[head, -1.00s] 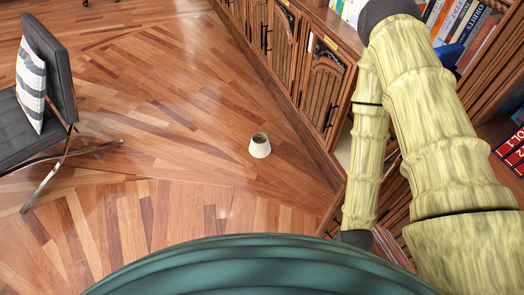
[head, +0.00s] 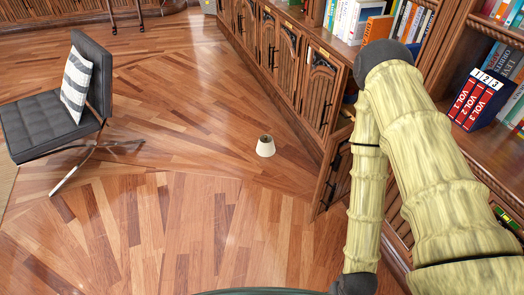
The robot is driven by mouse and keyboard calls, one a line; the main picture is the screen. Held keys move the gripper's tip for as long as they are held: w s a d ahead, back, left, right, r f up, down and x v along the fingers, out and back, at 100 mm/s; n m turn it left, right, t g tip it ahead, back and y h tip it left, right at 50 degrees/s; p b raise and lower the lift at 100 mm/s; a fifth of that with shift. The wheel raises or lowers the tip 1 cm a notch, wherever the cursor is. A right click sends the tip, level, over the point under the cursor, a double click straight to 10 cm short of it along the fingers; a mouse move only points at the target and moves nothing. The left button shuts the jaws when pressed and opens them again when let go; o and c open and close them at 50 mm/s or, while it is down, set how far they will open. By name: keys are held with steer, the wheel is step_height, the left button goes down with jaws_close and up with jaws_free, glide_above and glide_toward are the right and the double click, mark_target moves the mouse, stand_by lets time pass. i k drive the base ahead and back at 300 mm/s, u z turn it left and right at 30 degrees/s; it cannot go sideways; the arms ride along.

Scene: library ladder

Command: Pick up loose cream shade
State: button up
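The cream shade (head: 265,147) stands upright on the wooden floor, a small tapered cup shape with a dark opening at its top. It is near the middle of the head view, a short way left of the cabinet row, with nothing touching it. My arm shows at the right, but my gripper is not in the picture, so its state is hidden.
A dark chair (head: 45,125) with a striped cushion (head: 76,86) stands at the left. Wooden cabinets (head: 322,92) run along the right, one door or panel standing out near my arm. Books (head: 470,95) fill the shelves. The floor around the shade is clear.

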mark_target(266, 146)
steer(key=u, duration=0.7)
steer(key=i, duration=1.15)
steer(key=u, duration=0.5)
steer(key=i, duration=1.4)
steer(key=z, duration=1.4)
steer(key=i, duration=0.8)
steer(key=z, duration=0.9)
